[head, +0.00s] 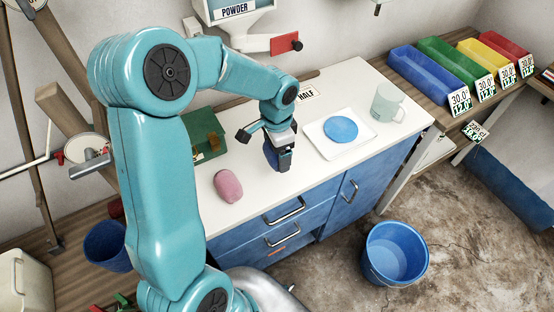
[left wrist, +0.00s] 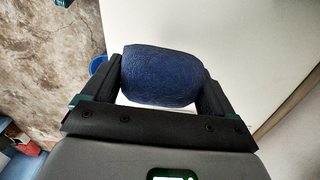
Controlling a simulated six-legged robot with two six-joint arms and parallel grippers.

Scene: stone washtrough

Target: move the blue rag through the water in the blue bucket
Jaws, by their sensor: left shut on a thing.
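My left gripper (head: 279,157) reaches over the white counter from the left and is shut on the blue rag. In the left wrist view the dark blue rag (left wrist: 160,76) is a rolled bundle, squeezed between both black fingers. In the head view the rag is mostly covered by the gripper; I cannot tell whether it touches the counter. The blue bucket (head: 372,268) stands on the floor in front of the counter, to the right and below my gripper, with light blue water (head: 398,252) inside. My right gripper is not in view.
On the counter (head: 300,178) are a pink sponge-like piece (head: 228,186), a green box (head: 205,136), a white tray (head: 322,144) with a blue disc (head: 341,130), and a pale mug (head: 386,103). Coloured bins (head: 425,80) stand at right. A dark blue pail (head: 105,246) is at lower left.

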